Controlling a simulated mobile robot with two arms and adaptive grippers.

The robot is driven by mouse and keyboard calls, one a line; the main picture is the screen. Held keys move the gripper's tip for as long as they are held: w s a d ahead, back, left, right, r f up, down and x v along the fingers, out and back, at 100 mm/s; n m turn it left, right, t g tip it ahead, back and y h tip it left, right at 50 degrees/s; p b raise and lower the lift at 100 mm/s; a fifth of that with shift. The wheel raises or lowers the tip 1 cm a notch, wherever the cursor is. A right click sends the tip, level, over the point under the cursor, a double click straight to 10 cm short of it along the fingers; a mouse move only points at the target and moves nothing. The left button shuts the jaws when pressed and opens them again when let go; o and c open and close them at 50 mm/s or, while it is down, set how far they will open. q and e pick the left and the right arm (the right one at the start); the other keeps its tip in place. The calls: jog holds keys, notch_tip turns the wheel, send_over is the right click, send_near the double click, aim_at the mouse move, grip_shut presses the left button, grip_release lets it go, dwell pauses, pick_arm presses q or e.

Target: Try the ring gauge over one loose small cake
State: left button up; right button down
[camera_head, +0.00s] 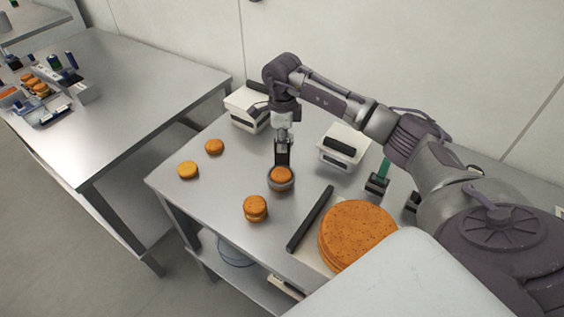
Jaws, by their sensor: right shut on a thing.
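My right gripper (282,157) points down over the middle of the near table and is shut on the grey ring gauge (281,187). The ring is around a small orange-brown cake (281,174), whose top shows inside it. I cannot tell whether the ring's lower edge touches the table. Two other loose small cakes, one farther back (214,146) and one at the left (188,170), lie apart on the table. In front, a small round (255,203) sits on another like a stack. My left gripper is not in view.
A large speckled round cake (357,234) and a dark bar (311,218) lie to the right. Two white devices (343,147) (246,107) and a green-handled tool (383,169) stand behind. A second table (140,85) at left holds a tray of goods. The near table's left part is mostly clear.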

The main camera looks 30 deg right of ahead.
jog(key=shift+r+p, duration=1.95)
jog(key=shift+r, duration=1.5)
